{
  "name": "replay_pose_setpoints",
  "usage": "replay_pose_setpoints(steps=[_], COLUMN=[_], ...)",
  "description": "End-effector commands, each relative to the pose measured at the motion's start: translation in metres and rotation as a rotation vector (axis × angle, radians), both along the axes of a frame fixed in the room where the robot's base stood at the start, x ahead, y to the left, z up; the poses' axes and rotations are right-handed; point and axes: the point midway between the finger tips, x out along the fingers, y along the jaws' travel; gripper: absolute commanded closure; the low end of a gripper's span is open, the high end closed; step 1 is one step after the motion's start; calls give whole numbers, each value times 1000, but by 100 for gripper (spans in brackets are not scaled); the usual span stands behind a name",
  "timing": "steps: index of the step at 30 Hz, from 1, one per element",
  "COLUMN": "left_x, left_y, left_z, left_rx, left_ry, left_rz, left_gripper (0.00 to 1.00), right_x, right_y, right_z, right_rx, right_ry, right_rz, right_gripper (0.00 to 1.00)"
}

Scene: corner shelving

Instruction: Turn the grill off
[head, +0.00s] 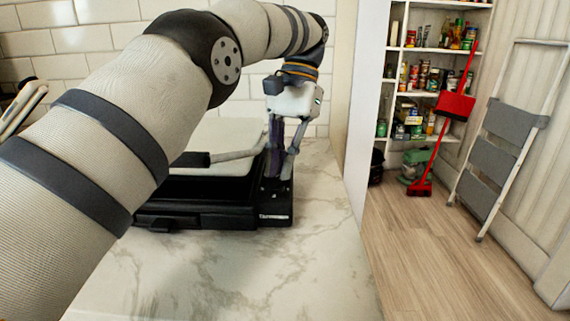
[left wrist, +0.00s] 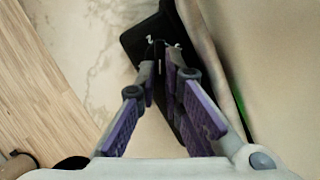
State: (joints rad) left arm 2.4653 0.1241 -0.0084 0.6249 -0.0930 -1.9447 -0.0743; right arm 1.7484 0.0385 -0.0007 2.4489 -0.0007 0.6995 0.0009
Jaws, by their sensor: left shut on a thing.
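The black grill (head: 210,216) sits on the marble counter, with its dark plate facing up. A pale panel (head: 235,131) stands behind it, probably the raised lid. My left gripper (head: 277,183) reaches down over the right end of the grill. In the left wrist view its fingers (left wrist: 161,68) are close together at a black part of the grill (left wrist: 137,43) with small white markings. They are shut on a small dark piece there, seemingly the grill knob, mostly hidden by the fingertips. My right gripper is not in view.
The marble counter (head: 240,275) is clear in front of the grill. A tiled wall (head: 110,38) stands behind. To the right are pantry shelves (head: 430,50), a red broom and dustpan (head: 455,105) and a folding ladder (head: 495,150) on the wooden floor.

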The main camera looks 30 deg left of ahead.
Motion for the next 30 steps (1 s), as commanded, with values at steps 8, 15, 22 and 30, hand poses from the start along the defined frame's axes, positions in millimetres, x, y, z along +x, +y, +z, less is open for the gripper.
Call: replay_pose_setpoints(steps=[8, 15, 22, 30], left_x=[-1, -2, -2, -2], left_y=[3, 5, 5, 5], left_z=[-2, -3, -3, -4], left_rx=[-2, -1, -1, -1], left_ry=[9, 10, 11, 12], left_rz=[164, 239, 261, 261], left_gripper=[100, 100, 100, 100], right_x=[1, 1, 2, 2], right_y=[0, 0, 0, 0], right_z=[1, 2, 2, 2], right_rx=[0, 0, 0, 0], right_ry=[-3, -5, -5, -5], right_rz=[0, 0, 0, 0], right_gripper=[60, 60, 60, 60])
